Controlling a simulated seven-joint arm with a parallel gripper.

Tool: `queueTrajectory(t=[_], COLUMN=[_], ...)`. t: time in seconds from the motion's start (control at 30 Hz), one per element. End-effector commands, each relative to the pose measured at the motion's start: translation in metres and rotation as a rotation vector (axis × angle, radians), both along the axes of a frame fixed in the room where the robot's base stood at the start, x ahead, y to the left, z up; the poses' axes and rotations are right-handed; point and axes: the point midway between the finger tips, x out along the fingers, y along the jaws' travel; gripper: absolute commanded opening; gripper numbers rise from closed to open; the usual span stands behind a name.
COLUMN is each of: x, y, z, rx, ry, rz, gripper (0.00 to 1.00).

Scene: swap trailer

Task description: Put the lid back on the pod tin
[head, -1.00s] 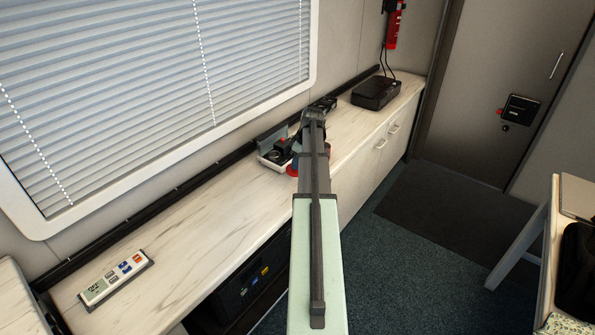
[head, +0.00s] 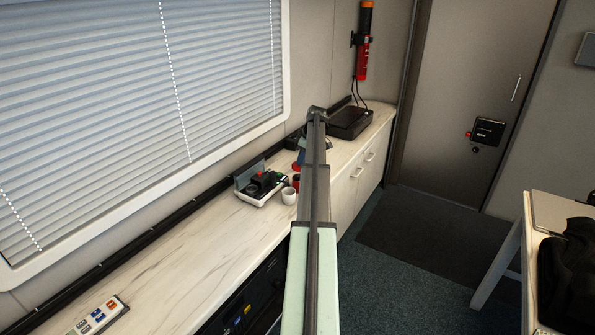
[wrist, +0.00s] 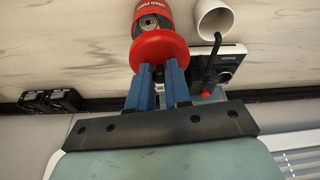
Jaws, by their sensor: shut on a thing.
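My gripper (wrist: 159,70) has blue fingers, shut on the red round lid (wrist: 158,50) in the wrist view. The pod tin (wrist: 152,20), red with a white-lettered label, is right beyond the lid and partly cut off by the top edge. In the head view a small red part of the tin (head: 296,181) shows left of my arm, which hides most of the gripper and lid.
A white cup (head: 289,195) stands close beside the tin; it also shows in the wrist view (wrist: 214,19). A white tray (head: 250,196) with dark items is to its left. A black box (head: 350,123) sits farther back. The counter's near stretch (head: 190,260) is mostly clear.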

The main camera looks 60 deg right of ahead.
Motion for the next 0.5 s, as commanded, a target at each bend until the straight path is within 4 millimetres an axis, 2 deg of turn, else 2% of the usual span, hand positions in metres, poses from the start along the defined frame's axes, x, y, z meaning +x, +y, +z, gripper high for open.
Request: queueTrajectory(t=[0.03,0.1,0.5], x=[0.0057,0.0081,0.0061], y=[-0.0095,-0.0129,-0.0079], z=[0.001,0.0014,-0.0046], rx=[0.003,0.006,0.003], ry=[0.002,0.003,0.007], rz=[0.013,0.038,0.117], gripper=[0.0,0.0,0.0])
